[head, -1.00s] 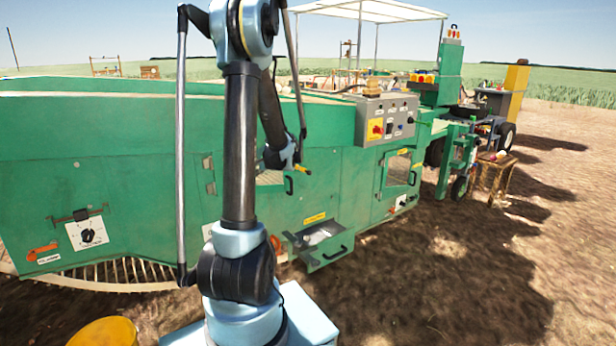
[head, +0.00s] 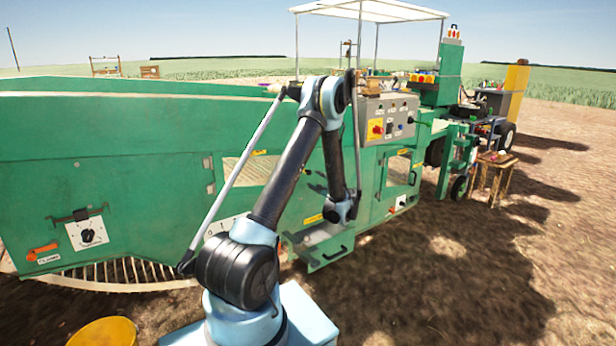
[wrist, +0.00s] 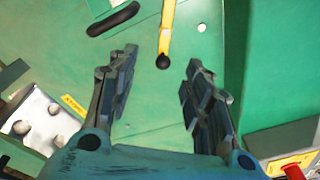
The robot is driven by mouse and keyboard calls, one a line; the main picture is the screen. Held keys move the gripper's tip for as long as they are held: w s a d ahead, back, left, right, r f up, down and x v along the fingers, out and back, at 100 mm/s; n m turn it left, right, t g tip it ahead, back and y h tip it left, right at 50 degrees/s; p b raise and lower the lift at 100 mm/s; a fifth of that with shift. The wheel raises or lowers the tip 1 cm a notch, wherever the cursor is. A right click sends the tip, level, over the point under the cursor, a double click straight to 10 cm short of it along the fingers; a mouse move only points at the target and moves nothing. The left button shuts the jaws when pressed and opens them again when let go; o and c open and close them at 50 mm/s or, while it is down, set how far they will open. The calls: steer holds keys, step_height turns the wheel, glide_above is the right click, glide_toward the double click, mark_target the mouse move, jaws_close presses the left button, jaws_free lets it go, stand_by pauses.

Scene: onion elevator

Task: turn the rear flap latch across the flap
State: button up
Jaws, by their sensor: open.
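In the wrist view a yellow lever (wrist: 167,30) with a round dark tip lies against the green panel (wrist: 215,30). It looks like the latch. Its tip shows between my gripper's (wrist: 160,78) two fingers, near the fingertips, with no finger seen touching it. My gripper is open and empty. A black bar handle (wrist: 113,18) is on the panel to the left of the lever. In the head view my arm's end is in front of the green machine (head: 130,160), above the pulled-out drawer (head: 322,246), and the lever cannot be made out there.
In the wrist view the open drawer (wrist: 28,122) is at the left, and a green raised edge (wrist: 262,70) and a red part (wrist: 294,171) are at the right. In the head view the control box (head: 388,115) is close beside my arm. A yellow bucket (head: 103,332) stands at the lower left.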

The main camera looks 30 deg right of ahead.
step_height(320, 180, down, 2)
steer(key=s+d+m+h, duration=0.1)
steer(key=s+d, duration=0.1)
steer(key=d, duration=0.1)
steer(key=w, duration=0.5)
steer(key=w+d, duration=0.1)
steer(key=w, duration=0.5)
steer(key=w+d, duration=0.1)
steer(key=w, duration=0.5)
steer(key=c, duration=1)
